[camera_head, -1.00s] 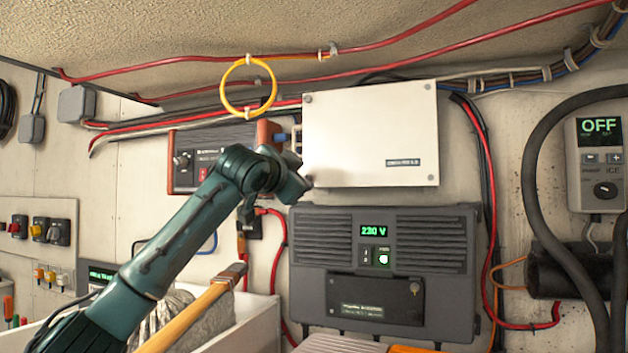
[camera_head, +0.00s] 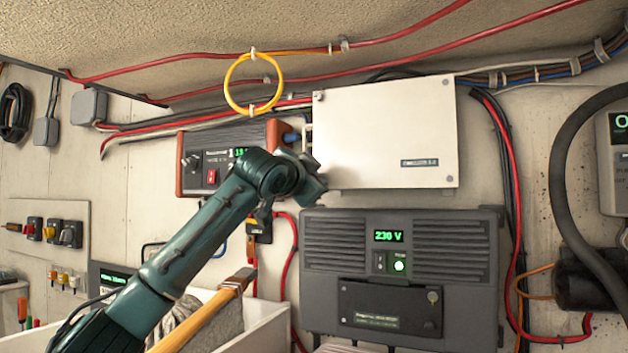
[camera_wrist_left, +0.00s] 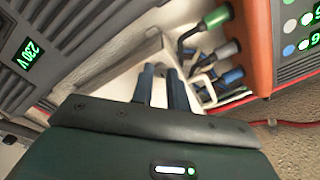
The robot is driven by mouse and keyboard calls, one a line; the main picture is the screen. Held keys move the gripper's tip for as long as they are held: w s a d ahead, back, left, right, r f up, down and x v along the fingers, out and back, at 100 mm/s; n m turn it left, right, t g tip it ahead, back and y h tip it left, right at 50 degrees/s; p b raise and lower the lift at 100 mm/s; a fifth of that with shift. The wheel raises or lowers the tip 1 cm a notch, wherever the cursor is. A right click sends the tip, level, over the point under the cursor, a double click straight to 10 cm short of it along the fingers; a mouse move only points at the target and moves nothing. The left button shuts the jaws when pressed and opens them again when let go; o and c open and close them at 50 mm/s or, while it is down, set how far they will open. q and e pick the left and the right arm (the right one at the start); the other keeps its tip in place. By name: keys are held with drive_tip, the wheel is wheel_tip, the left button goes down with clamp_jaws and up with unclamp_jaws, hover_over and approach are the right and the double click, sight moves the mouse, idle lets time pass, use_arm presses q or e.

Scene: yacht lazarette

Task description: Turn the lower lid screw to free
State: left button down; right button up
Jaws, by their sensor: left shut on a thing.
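The white lid box (camera_head: 385,135) is fixed on the wall at upper middle, with small screws at its visible corners. My left gripper (camera_head: 317,184) is at its lower left corner and covers that corner. In the left wrist view its two dark blue fingers (camera_wrist_left: 162,76) are close together against the white box (camera_wrist_left: 125,70). The gripper is shut on the lower lid screw at that corner. The screw itself is hidden by the fingers, so its turn angle cannot be seen. My right gripper is not in view.
A dark grey unit (camera_head: 400,270) reading 230 V sits just below the box. A red-sided instrument (camera_head: 215,155) with cable plugs stands close to the left. A yellow cable loop (camera_head: 253,83) hangs above. A wooden-handled tool (camera_head: 200,315) leans in a white bin below my arm.

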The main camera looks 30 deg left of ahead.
use_arm(q)
drive_tip(key=shift+n, duration=0.3)
drive_tip(key=shift+a+n, duration=0.15)
drive_tip(key=shift+n, duration=8.55)
drive_tip(key=c, duration=1.4)
unclamp_jaws()
drive_tip(key=shift+o, duration=0.2)
